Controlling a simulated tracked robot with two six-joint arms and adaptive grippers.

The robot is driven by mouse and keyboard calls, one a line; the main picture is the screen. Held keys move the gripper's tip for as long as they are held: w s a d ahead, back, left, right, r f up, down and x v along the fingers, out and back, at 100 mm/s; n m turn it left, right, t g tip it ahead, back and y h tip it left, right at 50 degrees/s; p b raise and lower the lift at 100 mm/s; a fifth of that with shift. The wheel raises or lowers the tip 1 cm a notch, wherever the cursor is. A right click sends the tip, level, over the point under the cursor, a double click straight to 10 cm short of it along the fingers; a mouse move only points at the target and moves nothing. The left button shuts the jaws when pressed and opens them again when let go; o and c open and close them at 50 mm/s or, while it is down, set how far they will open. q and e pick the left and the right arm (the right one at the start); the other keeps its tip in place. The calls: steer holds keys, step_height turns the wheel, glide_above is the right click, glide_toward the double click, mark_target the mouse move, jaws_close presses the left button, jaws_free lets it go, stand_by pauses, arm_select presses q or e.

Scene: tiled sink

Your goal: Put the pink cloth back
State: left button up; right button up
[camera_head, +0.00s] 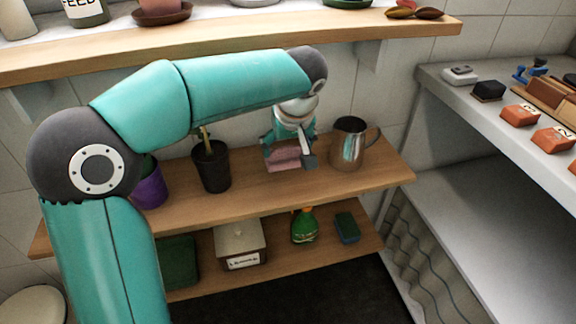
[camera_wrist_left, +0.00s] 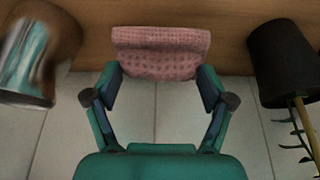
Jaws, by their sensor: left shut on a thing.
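The pink cloth (camera_head: 287,158) is folded and sits between the fingers of my left gripper (camera_head: 290,152), at the middle wooden shelf (camera_head: 330,184) between a dark pot and a metal pitcher. In the left wrist view the pink cloth (camera_wrist_left: 161,52) spans the gap between both fingertips of my left gripper (camera_wrist_left: 160,85), which is shut on it. The shelf board is right behind the cloth in that view; I cannot tell whether the cloth touches it. My right gripper is not in view.
The metal pitcher (camera_head: 351,146) stands to the right of the cloth. The dark plant pot (camera_head: 212,167) and a purple pot (camera_head: 150,186) stand to the left. The lower shelf holds a box (camera_head: 240,245), a green bottle (camera_head: 304,226) and a sponge (camera_head: 347,228). An upper shelf (camera_head: 240,42) runs above.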

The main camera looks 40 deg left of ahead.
mark_target(289, 156)
arm_select(q)
steer(key=shift+f+b, duration=0.6)
steer(key=shift+f, duration=1.5)
steer(key=shift+f, duration=0.2)
steer(key=o, duration=0.8)
steer(key=shift+r, duration=0.1)
steer(key=shift+r, duration=0.1)
